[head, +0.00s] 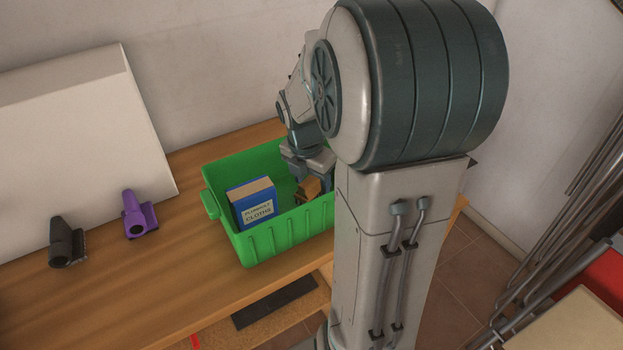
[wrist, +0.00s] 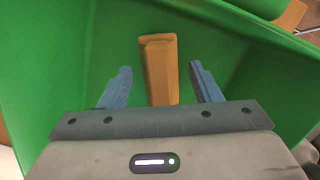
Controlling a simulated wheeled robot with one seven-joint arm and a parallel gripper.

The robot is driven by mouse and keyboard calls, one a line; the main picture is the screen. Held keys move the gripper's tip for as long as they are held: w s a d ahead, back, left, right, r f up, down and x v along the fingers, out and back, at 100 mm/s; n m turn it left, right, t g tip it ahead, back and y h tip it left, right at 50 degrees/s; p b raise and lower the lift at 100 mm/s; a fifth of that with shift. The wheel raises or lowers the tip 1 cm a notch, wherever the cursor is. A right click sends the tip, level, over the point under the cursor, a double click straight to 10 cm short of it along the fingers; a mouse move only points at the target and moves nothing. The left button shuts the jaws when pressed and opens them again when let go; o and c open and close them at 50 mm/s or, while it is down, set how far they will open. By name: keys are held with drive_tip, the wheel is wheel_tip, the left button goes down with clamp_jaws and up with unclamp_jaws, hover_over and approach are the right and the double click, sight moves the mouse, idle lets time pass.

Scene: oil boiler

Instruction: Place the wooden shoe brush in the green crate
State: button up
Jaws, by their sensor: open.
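The green crate (head: 275,235) stands on the wooden bench, partly hidden behind my arm in the head view. In the wrist view, its green inside (wrist: 60,90) fills most of the picture. The wooden shoe brush (wrist: 160,68) is inside the crate, between and beyond my two fingers, with a gap on each side. In the head view, a brown piece of the brush (head: 308,190) shows below my gripper (head: 313,182). My gripper, also in the wrist view (wrist: 161,78), is open with its fingers inside the crate. I cannot tell if the brush rests on the crate floor.
A blue box labelled cloths (head: 252,203) stands in the crate's left part. A purple object (head: 139,216) and a black object (head: 65,243) stand on the bench (head: 180,265) to the left. A white panel (head: 80,130) leans behind them. Metal pipes (head: 560,250) stand at the right.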

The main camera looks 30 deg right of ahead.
sight(306, 182)
wheel_tip(306, 182, up, 12)
drive_tip(key=a+p, duration=0.1)
drive_tip(key=shift+s+a, duration=0.3)
drive_tip(key=shift+s, duration=0.1)
